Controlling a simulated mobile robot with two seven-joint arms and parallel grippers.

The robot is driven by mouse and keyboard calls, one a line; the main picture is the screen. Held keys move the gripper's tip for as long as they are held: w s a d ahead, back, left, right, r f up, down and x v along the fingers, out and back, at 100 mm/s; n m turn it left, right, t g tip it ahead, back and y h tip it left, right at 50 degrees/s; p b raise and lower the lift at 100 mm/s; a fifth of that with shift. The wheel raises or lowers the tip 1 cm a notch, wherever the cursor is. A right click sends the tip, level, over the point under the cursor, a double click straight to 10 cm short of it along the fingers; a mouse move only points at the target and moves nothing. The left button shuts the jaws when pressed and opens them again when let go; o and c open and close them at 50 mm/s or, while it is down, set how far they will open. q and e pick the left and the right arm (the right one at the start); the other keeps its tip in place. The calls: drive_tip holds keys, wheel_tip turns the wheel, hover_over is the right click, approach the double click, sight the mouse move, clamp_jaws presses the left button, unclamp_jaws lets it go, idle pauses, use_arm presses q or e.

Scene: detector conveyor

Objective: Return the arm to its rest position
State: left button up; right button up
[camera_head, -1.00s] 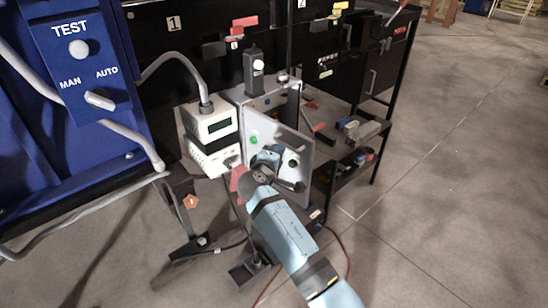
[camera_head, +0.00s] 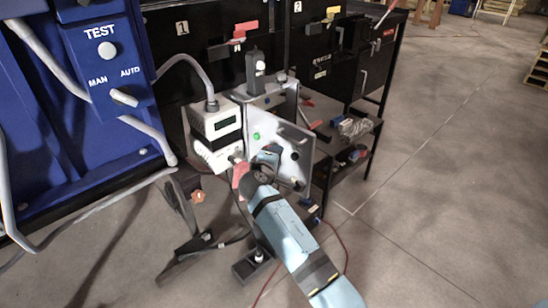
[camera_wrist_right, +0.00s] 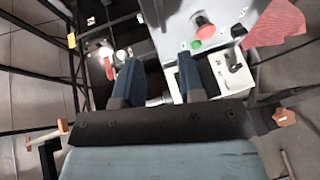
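My right arm (camera_head: 287,240), light blue with dark bands, reaches in from the bottom right of the head view to the grey control box. Its gripper (camera_wrist_right: 160,68) shows two dark blue fingers standing apart in the right wrist view, with no object clearly held between them. The grey panel (camera_wrist_right: 165,35) with a red button (camera_wrist_right: 203,24) and a green button (camera_wrist_right: 196,44) lies just beyond the fingers. In the head view the gripper is partly hidden by its own wrist, and contact with the panel cannot be told. My left gripper is not in view.
A blue cabinet (camera_head: 55,120) with a TEST panel (camera_head: 108,50) stands at the left. A white meter box (camera_head: 215,122) sits beside the grey box. Black shelving (camera_head: 370,65) stands behind. Cables hang around the stand. Open floor (camera_head: 440,190) lies to the right.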

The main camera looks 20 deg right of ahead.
drive_tip(key=shift+d+f, duration=0.1)
drive_tip(key=s+a+f+m+y+p, duration=0.1)
drive_tip(key=s+f+y+p, duration=0.25)
drive_tip(key=s+f, duration=0.35)
drive_tip(key=s+a+f+y+p, duration=0.1)
drive_tip(key=s+f+y+p, duration=0.25)
drive_tip(key=s, duration=0.65)
drive_tip(key=s+a+m+y+p, duration=0.1)
drive_tip(key=s+m+y+p, duration=0.1)
drive_tip(key=s, duration=0.9)
drive_tip(key=s+a+r+m+g+y+p, duration=0.1)
drive_tip(key=s+a+m+y+p, duration=0.1)
drive_tip(key=s, duration=0.8)
drive_tip(key=shift+s+a+m+y+p, duration=0.25)
drive_tip(key=shift+s+m+y+p, duration=0.25)
drive_tip(key=shift+y, duration=0.6)
drive_tip(key=shift+w+r, duration=0.1)
drive_tip(key=shift+w, duration=0.05)
